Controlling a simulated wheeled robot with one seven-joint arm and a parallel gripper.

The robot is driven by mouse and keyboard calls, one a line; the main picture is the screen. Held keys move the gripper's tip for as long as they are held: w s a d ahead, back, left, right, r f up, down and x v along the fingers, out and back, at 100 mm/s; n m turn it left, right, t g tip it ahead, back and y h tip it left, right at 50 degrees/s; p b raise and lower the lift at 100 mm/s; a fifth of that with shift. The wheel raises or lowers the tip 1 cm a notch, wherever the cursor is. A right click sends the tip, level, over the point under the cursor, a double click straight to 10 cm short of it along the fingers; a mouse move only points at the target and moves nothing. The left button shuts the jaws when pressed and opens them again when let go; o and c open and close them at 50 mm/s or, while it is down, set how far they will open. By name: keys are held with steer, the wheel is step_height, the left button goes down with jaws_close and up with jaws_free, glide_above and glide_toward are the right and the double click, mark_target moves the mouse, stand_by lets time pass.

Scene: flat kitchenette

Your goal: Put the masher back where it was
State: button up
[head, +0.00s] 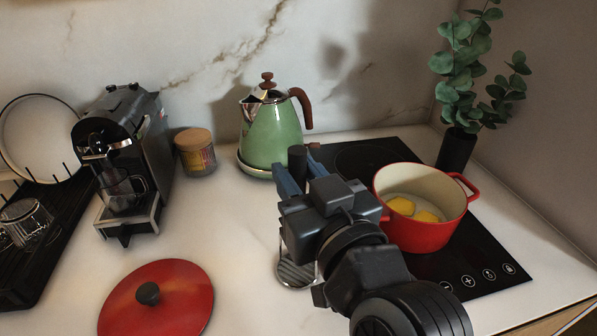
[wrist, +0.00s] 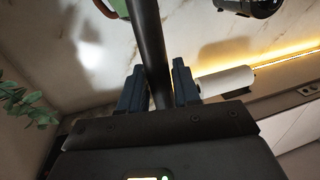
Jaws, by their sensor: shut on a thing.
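The masher has a black handle (head: 297,158) and a slotted metal head (head: 296,273). My gripper (head: 301,176) is shut on the handle, with blue-grey fingers on either side. In the wrist view the handle runs as a dark rod (wrist: 151,45) between the fingers (wrist: 158,88). The masher is roughly upright, head down, over the counter left of the hob. My gripper and arm hide its middle. I cannot tell whether the head touches the counter.
A red pot (head: 425,235) with yellow pieces inside stands on the black hob (head: 490,255), right of my arm. A green kettle (head: 270,130) stands behind the masher. A red lid (head: 160,305) lies front left. A coffee machine (head: 150,130) and jar (head: 196,155) stand left.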

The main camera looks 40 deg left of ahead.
steer(key=shift+f, duration=0.1)
steer(key=o, duration=0.6)
steer(key=shift+f, duration=0.1)
steer(key=o, duration=0.5)
steer(key=shift+c, duration=0.2)
steer(key=shift+r, duration=0.3)
steer(key=b+v, duration=0.2)
steer(key=v, duration=1)
steer(key=shift+f, duration=0.15)
